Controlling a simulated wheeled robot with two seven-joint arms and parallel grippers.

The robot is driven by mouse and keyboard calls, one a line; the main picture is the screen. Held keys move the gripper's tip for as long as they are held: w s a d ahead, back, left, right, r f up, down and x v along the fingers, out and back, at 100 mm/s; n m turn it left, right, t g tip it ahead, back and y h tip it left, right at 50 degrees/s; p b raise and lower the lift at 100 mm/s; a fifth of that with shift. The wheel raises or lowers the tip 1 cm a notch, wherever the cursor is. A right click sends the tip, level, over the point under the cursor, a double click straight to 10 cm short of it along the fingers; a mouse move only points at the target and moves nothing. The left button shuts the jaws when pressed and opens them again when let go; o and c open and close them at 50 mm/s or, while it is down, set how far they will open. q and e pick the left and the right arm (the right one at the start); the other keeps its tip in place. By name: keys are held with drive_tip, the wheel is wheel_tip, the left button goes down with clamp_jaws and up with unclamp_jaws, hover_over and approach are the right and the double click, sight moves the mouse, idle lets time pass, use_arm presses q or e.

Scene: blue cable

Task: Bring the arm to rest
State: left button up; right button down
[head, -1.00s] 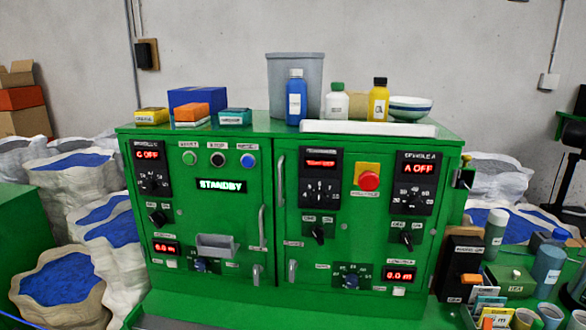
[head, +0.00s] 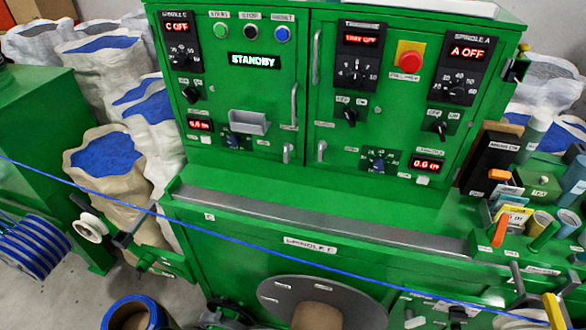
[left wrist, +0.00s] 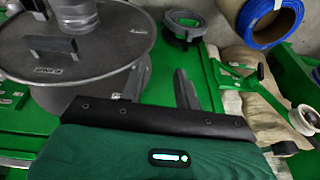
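My left gripper (left wrist: 160,90) shows in the left wrist view beyond my green sleeve. Its two grey fingers are apart with nothing seen between them. It is over the green machine front, beside the grey spindle disc (left wrist: 75,60). The blue cable (head: 250,239) runs in the head view from the left edge down across the machine to the lower right. Neither of my arms shows in the head view, and my right gripper is out of sight.
The green control cabinet (head: 265,100) reads STANDBY. A large spindle disc (head: 360,290) stands at its lower front. A blue cable coil (head: 35,245) is at left, and a blue roll (head: 112,312) is on the floor. Woven sacks (head: 140,185) stand at left. Cups and small items crowd the right.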

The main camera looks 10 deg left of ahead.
use_arm(q)
wheel_tip(320, 180, down, 28)
drive_tip(key=s+g, duration=0.1)
drive_tip(key=s, duration=0.2)
drive_tip(key=s+a+f, duration=0.1)
drive_tip(key=s+f, duration=0.7)
drive_tip(key=s, duration=0.1)
drive_tip(key=s+a+f+g, duration=0.1)
drive_tip(key=s+a+f, duration=0.1)
drive_tip(key=s+f, duration=0.6)
drive_tip(key=shift+s+a+f+m, duration=0.3)
drive_tip(key=shift+s+f, duration=0.1)
drive_tip(key=shift+f, duration=0.3)
